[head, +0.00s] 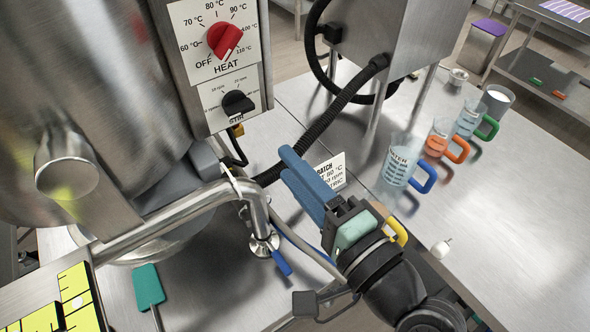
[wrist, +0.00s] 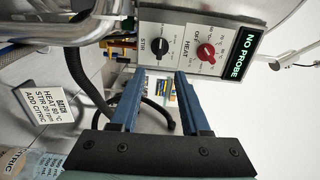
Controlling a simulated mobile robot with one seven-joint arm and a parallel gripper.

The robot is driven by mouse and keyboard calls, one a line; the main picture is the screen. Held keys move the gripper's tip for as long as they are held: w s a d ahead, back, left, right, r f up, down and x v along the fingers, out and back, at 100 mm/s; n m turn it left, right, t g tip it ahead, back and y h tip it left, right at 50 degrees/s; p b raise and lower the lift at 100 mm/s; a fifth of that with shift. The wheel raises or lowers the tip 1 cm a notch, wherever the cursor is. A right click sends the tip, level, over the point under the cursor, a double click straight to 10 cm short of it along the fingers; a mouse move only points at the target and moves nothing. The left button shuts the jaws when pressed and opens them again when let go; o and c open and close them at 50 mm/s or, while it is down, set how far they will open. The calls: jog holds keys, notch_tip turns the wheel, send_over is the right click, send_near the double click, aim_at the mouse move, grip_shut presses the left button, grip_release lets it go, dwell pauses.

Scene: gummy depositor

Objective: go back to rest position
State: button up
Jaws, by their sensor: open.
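My gripper (head: 291,168) is open and empty, its blue fingers raised in front of the control panel and apart from it. In the wrist view the two fingers (wrist: 159,78) stand apart with a clear gap, pointing toward the panel. The steel kettle (head: 80,70) fills the left of the head view. Its panel carries a red HEAT knob (head: 224,38) and a black STIR knob (head: 237,103); both also show in the wrist view, red (wrist: 206,52) and black (wrist: 160,47). The gripper touches neither knob.
A recipe card (head: 331,171) stands behind my gripper. Several handled beakers, including a blue-handled one (head: 401,165), stand on the steel table at right. A pipe with a blue-handled valve (head: 281,262) and a teal spatula (head: 149,287) are nearby. A display (wrist: 243,55) reads NO PROBE.

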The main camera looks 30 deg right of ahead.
jog(key=w+a+r+n+t, duration=0.2)
jog(key=w+a+r+n, duration=0.25)
jog(key=r, duration=0.35)
jog(key=w+a+r+n+t, duration=0.1)
jog(key=w+a+r+n, duration=0.3)
jog(key=r, duration=0.5)
jog(key=s+a+r+n+t, duration=0.3)
jog(key=a+r+n, duration=0.1)
jog(key=r, duration=0.6)
jog(key=s+a+r+n+t, duration=0.3)
jog(key=s+r+n, duration=0.1)
jog(key=r, duration=0.6)
jog(key=shift+a+n+h, duration=0.3)
jog(key=shift+a+n, duration=0.05)
jog(key=shift+n, duration=0.1)
